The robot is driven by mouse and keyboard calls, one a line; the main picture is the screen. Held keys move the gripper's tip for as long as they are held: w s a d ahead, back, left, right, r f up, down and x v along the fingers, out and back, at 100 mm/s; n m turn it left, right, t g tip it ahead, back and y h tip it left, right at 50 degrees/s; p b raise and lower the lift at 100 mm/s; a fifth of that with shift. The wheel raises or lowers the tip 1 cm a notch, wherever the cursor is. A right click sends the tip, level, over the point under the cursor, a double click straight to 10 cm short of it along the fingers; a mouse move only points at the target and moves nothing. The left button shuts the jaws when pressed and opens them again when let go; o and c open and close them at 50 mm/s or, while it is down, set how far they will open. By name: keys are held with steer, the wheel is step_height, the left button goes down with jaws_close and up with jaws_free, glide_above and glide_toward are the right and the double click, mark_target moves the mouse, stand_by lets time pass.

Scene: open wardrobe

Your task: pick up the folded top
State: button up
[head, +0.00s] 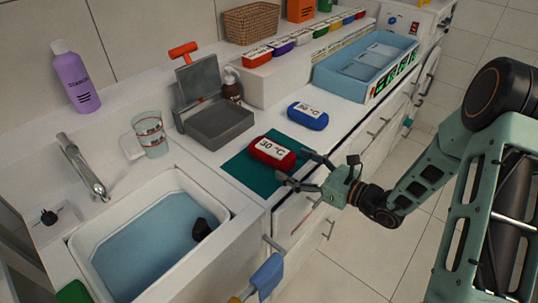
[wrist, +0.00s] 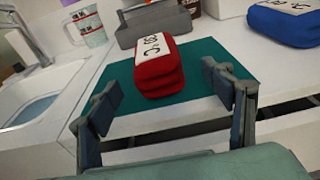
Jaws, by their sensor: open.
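A red folded top (head: 272,153) with a white "30 °C" label lies on a teal mat (head: 236,170) on the white counter. In the wrist view the red top (wrist: 160,80) shows as stacked layers, between and beyond my two fingers. My gripper (head: 294,167) is open and empty at the counter's front edge, close to the red top. In the wrist view my gripper (wrist: 162,88) has one finger on each side of the top, and I see no clear contact. A second folded piece, blue (head: 308,116) with a white label, lies behind it to the right.
A sink basin (head: 206,208) with water is at the left, with a tap (head: 84,170) and a clear jug (head: 150,136). A grey open box (head: 219,126) stands behind the mat. A blue tray (head: 327,71) is at the back right. Drawers line the counter front.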

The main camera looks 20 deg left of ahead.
mark_target(272, 155)
steer(key=x, duration=0.8)
steer(key=shift+s+a, duration=0.2)
steer(key=c, duration=1.3)
steer(key=shift+r, duration=0.15)
